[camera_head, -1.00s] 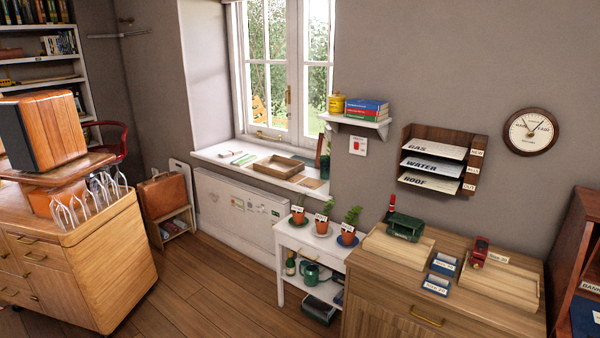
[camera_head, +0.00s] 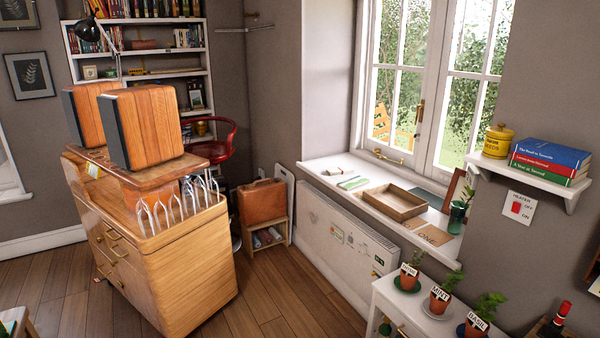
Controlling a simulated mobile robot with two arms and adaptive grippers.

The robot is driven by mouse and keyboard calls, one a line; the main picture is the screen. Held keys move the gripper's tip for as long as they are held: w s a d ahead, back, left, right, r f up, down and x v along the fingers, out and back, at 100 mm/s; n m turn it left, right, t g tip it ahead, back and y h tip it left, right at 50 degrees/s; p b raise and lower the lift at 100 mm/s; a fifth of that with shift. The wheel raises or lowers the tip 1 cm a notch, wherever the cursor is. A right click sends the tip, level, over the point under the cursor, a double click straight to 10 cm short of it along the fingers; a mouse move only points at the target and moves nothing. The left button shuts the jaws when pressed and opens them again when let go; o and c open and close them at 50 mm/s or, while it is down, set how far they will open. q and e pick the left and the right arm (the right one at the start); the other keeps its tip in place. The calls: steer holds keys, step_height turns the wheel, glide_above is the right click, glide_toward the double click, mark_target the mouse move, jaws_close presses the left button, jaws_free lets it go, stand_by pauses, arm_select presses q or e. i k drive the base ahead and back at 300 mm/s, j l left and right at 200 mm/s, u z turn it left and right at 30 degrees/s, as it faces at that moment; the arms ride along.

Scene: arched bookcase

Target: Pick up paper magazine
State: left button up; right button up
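I cannot single out the paper magazine for certain. A small flat paper item with green and white on it (camera_head: 353,183) lies on the left part of the white window sill (camera_head: 372,205). A brown card marked "ONE" (camera_head: 436,236) lies at the sill's right end, beside a shallow open wooden tray (camera_head: 395,203). Several papers or rolled items (camera_head: 267,237) sit in the low wooden stand under a brown case; they are too small to identify. Neither of my grippers is in view.
A white plant stand (camera_head: 400,300) is at lower right. Wooden floor (camera_head: 285,300) is clear between cabinet and radiator.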

mark_target(354, 182)
steer(key=i+j+u, duration=0.15)
steer(key=i+u, duration=0.3)
steer(key=i, duration=1.3)
